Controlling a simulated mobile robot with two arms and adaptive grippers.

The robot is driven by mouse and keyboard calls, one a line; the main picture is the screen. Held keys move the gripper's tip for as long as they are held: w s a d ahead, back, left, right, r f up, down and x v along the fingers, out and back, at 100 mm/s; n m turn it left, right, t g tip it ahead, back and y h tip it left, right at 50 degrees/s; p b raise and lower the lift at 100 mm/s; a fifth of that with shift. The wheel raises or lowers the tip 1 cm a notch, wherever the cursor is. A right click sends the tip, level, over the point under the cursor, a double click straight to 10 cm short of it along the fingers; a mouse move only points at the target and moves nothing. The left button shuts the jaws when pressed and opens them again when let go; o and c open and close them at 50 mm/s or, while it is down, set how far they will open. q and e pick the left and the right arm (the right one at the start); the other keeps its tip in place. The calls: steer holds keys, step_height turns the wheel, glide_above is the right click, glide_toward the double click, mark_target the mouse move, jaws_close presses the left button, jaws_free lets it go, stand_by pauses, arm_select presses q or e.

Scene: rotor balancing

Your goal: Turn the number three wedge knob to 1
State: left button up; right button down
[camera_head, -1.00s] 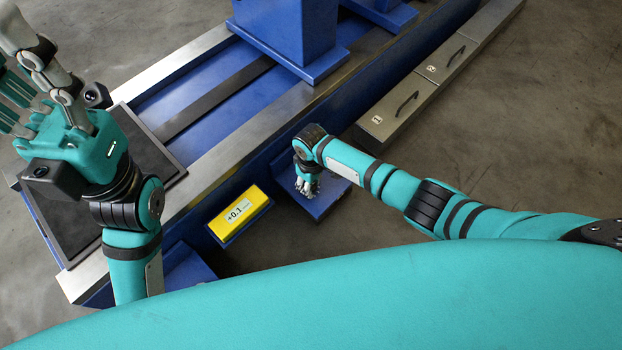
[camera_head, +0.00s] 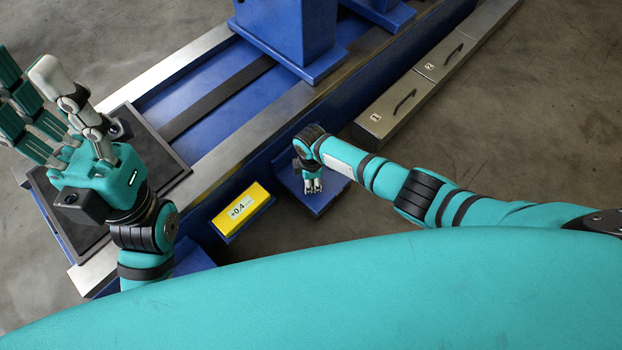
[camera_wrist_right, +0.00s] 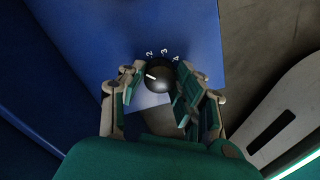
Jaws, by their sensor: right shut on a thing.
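A dark round knob (camera_wrist_right: 158,80) with a white pointer line stands on a blue box (camera_wrist_right: 180,20). White digits 2, 3 and 4 show along its far side in the right wrist view. The pointer points left, short of the 2; no 1 is visible, and the left finger covers part of that side. My right gripper (camera_wrist_right: 155,90) is shut on the knob, with fingers on both sides. In the head view, my right gripper (camera_head: 313,187) is over the blue box (camera_head: 324,203) and hides the knob. My left gripper (camera_head: 40,90) is open and empty, raised at the left.
A yellow display (camera_head: 243,207) reads about +0.4, left of the blue box. The blue machine bed (camera_head: 210,90) with steel rails runs behind. Grey drawers (camera_head: 393,108) stand at the upper right. The floor at right is clear.

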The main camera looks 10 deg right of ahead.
steer(key=shift+n, duration=0.6)
steer(key=c, duration=0.9)
jaws_free()
steer(key=shift+c, duration=0.2)
steer(key=shift+r, duration=0.1)
step_height(320, 180, up, 12)
